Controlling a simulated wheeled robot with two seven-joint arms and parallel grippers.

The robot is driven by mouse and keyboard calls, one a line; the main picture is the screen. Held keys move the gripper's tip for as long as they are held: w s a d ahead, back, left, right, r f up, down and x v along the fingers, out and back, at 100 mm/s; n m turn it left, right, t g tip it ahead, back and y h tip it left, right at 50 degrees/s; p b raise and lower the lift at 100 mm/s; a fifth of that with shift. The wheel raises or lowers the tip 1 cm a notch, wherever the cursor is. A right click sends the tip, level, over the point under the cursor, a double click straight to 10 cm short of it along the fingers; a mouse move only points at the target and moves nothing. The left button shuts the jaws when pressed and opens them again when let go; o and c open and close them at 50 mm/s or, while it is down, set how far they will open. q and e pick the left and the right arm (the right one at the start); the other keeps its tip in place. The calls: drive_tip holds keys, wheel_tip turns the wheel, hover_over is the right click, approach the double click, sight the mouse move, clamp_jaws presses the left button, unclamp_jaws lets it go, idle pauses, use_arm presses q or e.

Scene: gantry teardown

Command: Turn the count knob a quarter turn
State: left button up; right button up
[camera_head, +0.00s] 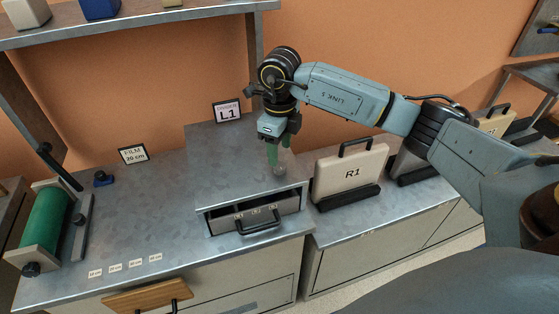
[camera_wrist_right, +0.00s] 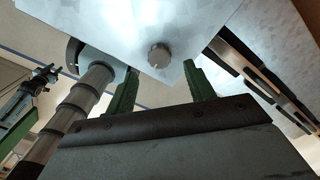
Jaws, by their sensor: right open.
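The count knob (camera_wrist_right: 159,57) is a small grey round knob with a pale pointer mark, set on the bare metal top of the drawer unit (camera_head: 225,150). In the head view it shows faintly (camera_head: 279,171) just below the green fingertips. My right gripper (camera_head: 279,156) points down over the unit's top near its right front corner. In the right wrist view its two green fingers (camera_wrist_right: 160,70) are apart, with the knob showing between and beyond their tips. The gripper is open and holds nothing; I cannot tell whether a finger touches the knob.
An L1 sign (camera_head: 228,111) stands at the back of the unit. Its front drawer (camera_head: 258,219) is slightly out. The R1 panel case (camera_head: 350,172) stands close on the right. A green roll (camera_head: 46,217) sits at left. The bench between is mostly clear.

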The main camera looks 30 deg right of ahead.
sight(280, 165)
wheel_tip(280, 165, down, 5)
drive_tip(key=shift+r, duration=0.1)
idle(0.3)
drive_tip(key=c, duration=1)
